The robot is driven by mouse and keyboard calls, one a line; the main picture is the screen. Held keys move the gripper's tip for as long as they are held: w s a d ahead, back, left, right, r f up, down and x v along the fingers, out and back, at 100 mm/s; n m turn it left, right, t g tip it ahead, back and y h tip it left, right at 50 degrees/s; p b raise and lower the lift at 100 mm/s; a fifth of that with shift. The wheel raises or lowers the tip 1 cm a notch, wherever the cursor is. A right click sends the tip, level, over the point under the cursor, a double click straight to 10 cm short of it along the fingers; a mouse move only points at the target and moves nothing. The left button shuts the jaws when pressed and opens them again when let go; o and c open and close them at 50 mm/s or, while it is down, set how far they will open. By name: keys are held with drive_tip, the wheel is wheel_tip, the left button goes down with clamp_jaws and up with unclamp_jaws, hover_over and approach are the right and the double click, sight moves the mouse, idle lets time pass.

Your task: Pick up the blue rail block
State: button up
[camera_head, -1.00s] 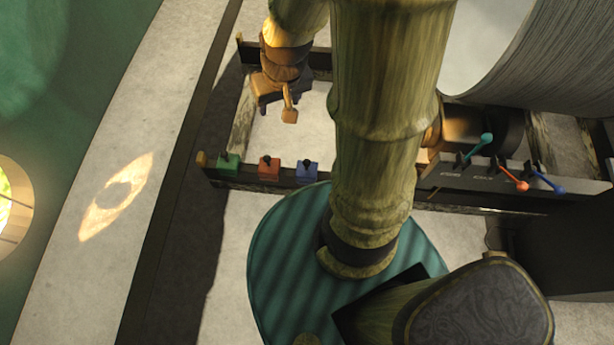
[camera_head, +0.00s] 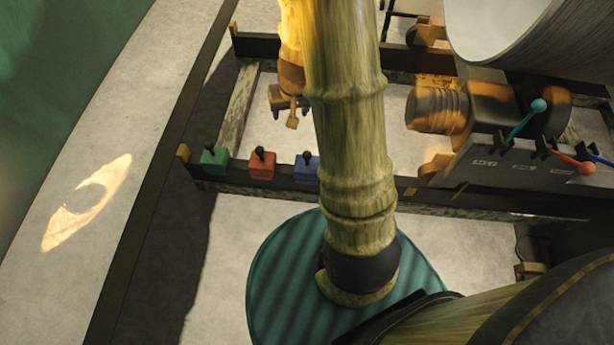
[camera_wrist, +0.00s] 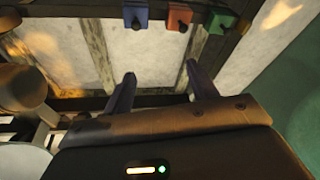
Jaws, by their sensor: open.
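The blue rail block (camera_head: 306,167) sits on the dark rail, at the right end of a row of three blocks, with a black knob on top. My arm partly covers its right side in the head view. It also shows at the top of the wrist view (camera_wrist: 135,14). My gripper (camera_head: 290,108) hangs behind the rail in the head view, above the pale floor inside the frame. In the wrist view my gripper (camera_wrist: 158,82) has its two fingers apart, with nothing between them. The blue block lies beyond the fingertips, apart from them.
A red block (camera_head: 262,164) and a green block (camera_head: 214,159) sit left of the blue one on the same rail. A panel with teal (camera_head: 526,118) and orange (camera_head: 572,162) levers stands to the right, below a large drum (camera_head: 500,30). Pale floor lies inside the frame.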

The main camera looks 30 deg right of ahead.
drive_tip(key=m+h+b, duration=0.1)
drive_tip(key=b, duration=1.2)
hover_over(307, 155)
drive_tip(key=s+a, duration=0.2)
drive_tip(key=s, duration=0.1)
wheel_tip(307, 155, down, 21)
drive_tip(key=shift+s+d+f+m, duration=0.15)
drive_tip(key=shift+d+f+m, duration=0.2)
drive_tip(key=shift+f, duration=0.1)
drive_tip(key=b+x, duration=0.7)
drive_tip(key=x, duration=0.5)
drive_tip(key=shift+s+d+f, duration=0.1)
drive_tip(key=shift+s+f, duration=0.05)
